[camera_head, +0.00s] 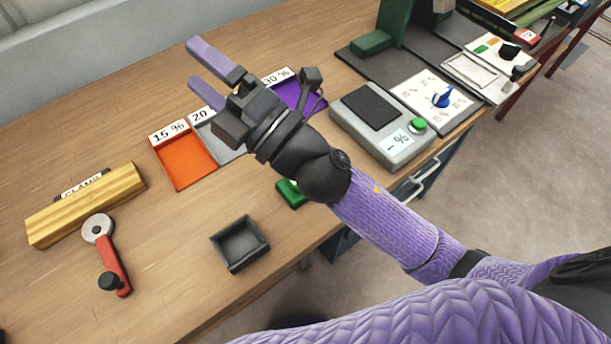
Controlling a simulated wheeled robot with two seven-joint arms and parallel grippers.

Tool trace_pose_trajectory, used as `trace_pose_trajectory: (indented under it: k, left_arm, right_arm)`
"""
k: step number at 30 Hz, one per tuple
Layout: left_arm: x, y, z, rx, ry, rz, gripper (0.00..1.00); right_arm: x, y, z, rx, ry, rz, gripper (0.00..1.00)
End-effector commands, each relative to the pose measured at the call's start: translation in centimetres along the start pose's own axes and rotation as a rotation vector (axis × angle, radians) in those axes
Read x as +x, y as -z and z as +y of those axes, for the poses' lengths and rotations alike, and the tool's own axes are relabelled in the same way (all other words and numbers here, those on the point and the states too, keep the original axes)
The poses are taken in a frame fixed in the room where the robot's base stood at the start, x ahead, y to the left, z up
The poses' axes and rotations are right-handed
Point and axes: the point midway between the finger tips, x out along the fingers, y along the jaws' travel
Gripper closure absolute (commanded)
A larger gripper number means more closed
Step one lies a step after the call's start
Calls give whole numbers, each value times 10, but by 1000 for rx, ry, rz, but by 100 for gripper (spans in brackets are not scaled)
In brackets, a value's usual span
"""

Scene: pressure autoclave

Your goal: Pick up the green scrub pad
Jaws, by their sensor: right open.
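A small green pad (290,194), which looks like the scrub pad, lies on the wooden table near its front edge. My right wrist and forearm cover part of it. My right gripper (194,63) is open, with its two purple fingers apart and nothing between them. It points to the upper left, over the back part of the table, well beyond the green pad. My left gripper is not in view.
Orange (183,163), grey and purple trays, partly under my gripper, stand behind the pad. A black square tray (239,244) is left of it in front; a scale (382,125) is right. A wooden block (85,204) and red-handled tool (113,262) lie left.

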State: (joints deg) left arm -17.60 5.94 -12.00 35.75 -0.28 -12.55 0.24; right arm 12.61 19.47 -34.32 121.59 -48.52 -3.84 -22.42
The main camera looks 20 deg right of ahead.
Motion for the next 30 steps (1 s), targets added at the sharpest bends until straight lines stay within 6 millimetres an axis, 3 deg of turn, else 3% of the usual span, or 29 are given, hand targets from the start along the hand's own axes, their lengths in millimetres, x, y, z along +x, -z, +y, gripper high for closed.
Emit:
trace_pose_trajectory:
  k: [2,3,5,7,9,12,15,17,30]
  left_arm:
    - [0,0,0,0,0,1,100]
    - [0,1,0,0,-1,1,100]
    - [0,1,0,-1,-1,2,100]
    - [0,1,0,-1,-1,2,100]
    - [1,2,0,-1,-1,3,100]
    - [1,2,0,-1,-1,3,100]
    - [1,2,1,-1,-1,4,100]
    - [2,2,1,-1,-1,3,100]
    - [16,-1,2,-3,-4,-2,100]
  right_arm:
    - [11,56,11,-357,-119,395,12]
    - [4,85,2,-576,-170,646,12]
    - [-21,107,-30,-902,-202,1042,12]
    - [-58,88,-74,-1214,-155,1485,12]
    - [-88,38,-102,-1414,-29,1865,12]
    - [-113,-33,-107,-1530,194,2243,12]
    - [-124,-70,-99,-1540,343,2421,12]
    - [-129,-77,-100,-1536,375,2458,12]
    - [-165,-65,-170,-1531,372,2459,12]
